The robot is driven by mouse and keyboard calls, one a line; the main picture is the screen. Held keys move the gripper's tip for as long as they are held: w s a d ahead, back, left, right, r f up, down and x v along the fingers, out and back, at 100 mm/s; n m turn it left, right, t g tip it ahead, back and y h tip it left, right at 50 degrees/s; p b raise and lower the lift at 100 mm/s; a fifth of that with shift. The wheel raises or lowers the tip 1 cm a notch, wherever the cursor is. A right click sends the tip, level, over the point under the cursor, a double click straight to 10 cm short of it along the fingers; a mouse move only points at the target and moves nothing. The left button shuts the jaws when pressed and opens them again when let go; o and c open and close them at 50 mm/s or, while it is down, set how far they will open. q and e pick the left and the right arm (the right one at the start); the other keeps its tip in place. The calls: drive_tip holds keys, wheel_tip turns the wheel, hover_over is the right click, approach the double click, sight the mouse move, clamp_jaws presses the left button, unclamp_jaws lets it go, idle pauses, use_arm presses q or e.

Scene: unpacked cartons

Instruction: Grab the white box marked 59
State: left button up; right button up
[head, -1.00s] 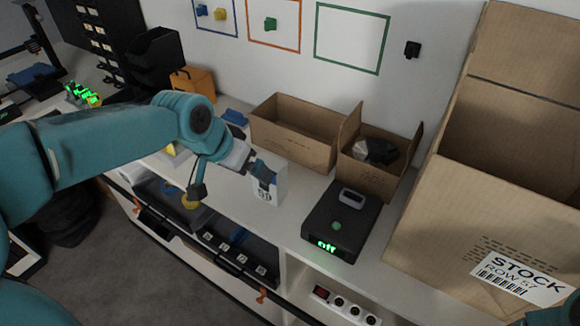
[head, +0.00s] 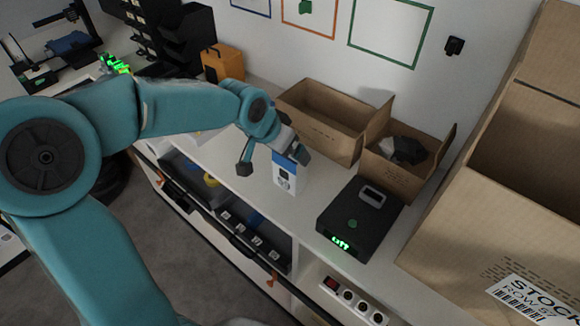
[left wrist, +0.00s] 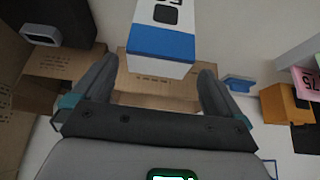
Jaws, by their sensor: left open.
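The white box (head: 287,178) with a blue top stands on the white counter, in front of an open carton. Its dark marking is too small to read in the head view. My left gripper (head: 291,152) is at the box's blue top, pointing down at it. In the left wrist view, the box (left wrist: 165,14) shows its blue end between and just beyond the fingertips of my left gripper (left wrist: 157,70). The fingers are apart, with a gap visible on each side of the box. Part of its marking is cut off at the upper edge. My right gripper is out of view.
An open empty carton (head: 317,140) stands behind the box, and a smaller carton (head: 392,180) with dark contents is right of it. A black device with a green display (head: 338,228) lies to the right. A large carton (head: 450,225) fills the right side.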

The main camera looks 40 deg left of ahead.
sight(289, 175)
use_arm(q)
drive_tip(key=x, duration=0.5)
drive_tip(key=shift+w+d+f+p, duration=0.1)
drive_tip(key=shift+w+f+p, duration=0.05)
drive_tip(key=shift+f+p, duration=0.2)
drive_tip(key=c, duration=1)
drive_tip(key=shift+r, duration=0.15)
